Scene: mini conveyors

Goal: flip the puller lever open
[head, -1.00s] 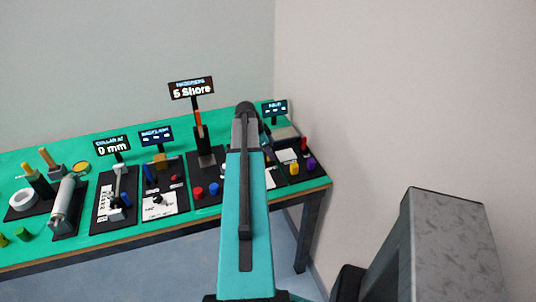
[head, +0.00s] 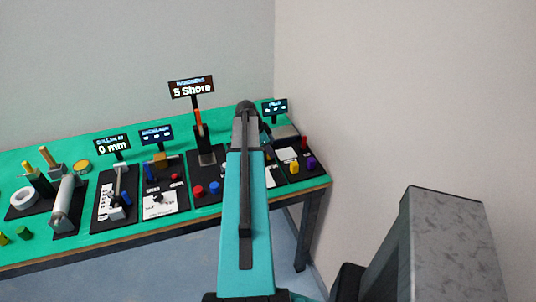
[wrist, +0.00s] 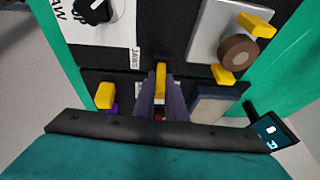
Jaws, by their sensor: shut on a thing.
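A narrow yellow lever (wrist: 161,76) stands upright near the middle of the wrist view, on a dark panel. My gripper (wrist: 162,92) is shut on it, with the two dark fingers on either side of its lower part. I take this as the puller lever; its base is hidden between the fingers. In the head view my teal arm covers the gripper and the lever. The small sign (head: 275,107) behind the arm is too small to read surely.
Nearby in the wrist view are a yellow block (wrist: 104,95), a grey plate with a brown round knob (wrist: 238,50), a black knob (wrist: 93,10) and a small display (wrist: 270,132). Other stations line the green table (head: 140,232) to the left. A wall stands at the right.

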